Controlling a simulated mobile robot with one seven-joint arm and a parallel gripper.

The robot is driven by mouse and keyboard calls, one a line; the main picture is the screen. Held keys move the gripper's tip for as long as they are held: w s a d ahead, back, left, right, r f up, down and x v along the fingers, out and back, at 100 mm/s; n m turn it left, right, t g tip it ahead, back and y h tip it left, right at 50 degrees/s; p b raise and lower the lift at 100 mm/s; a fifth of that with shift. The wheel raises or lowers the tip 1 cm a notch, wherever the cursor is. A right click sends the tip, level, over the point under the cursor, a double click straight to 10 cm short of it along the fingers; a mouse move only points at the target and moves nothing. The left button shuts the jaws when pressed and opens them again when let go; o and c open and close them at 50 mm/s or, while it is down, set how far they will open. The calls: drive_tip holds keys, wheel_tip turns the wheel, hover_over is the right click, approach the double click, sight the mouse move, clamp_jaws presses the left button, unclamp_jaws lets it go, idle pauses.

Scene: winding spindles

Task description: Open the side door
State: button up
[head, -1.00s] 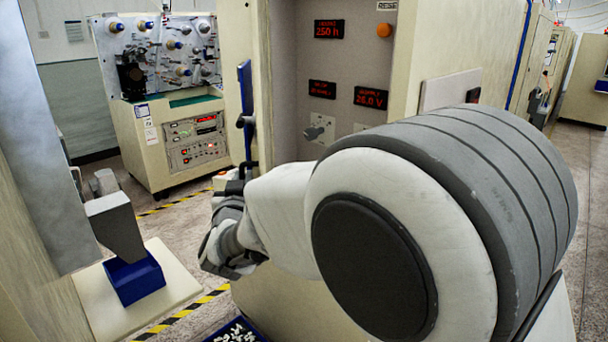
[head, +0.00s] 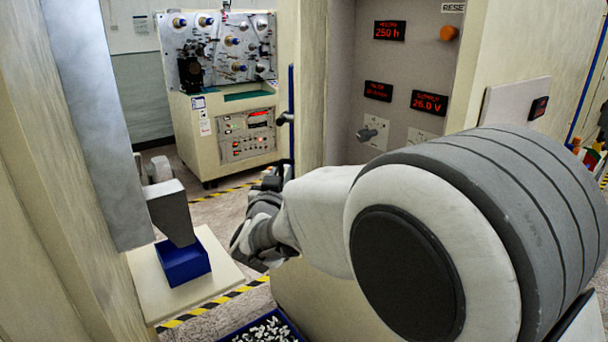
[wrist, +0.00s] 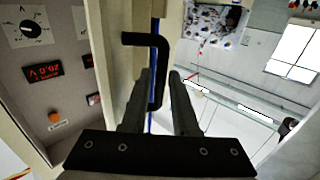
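The side door (head: 312,90) is a cream panel beside the recess with red displays. A blue strip (head: 291,90) runs along its edge, seen almost edge-on, so I cannot tell how far it stands open. Its black bent bar handle (wrist: 143,39) shows clearly in the wrist view, and partly in the head view (head: 285,118). My gripper (head: 272,183) is at the handle's lower part. In the wrist view, my gripper's (wrist: 162,75) two dark fingers are apart, with the handle's upright bar showing between their tips. I cannot tell whether they touch it.
A spindle machine (head: 228,110) stands behind. At left are a grey panel (head: 100,130) and a cream ledge with a blue box (head: 183,262). A blue tray of small white parts (head: 262,328) is below my arm. Floor with yellow-black tape (head: 205,310) shows between.

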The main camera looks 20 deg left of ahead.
drive_tip(key=b+v, duration=0.1)
drive_tip(key=v, duration=1.6)
drive_tip(key=shift+s, duration=0.3)
drive_tip(key=shift+d+r, duration=0.1)
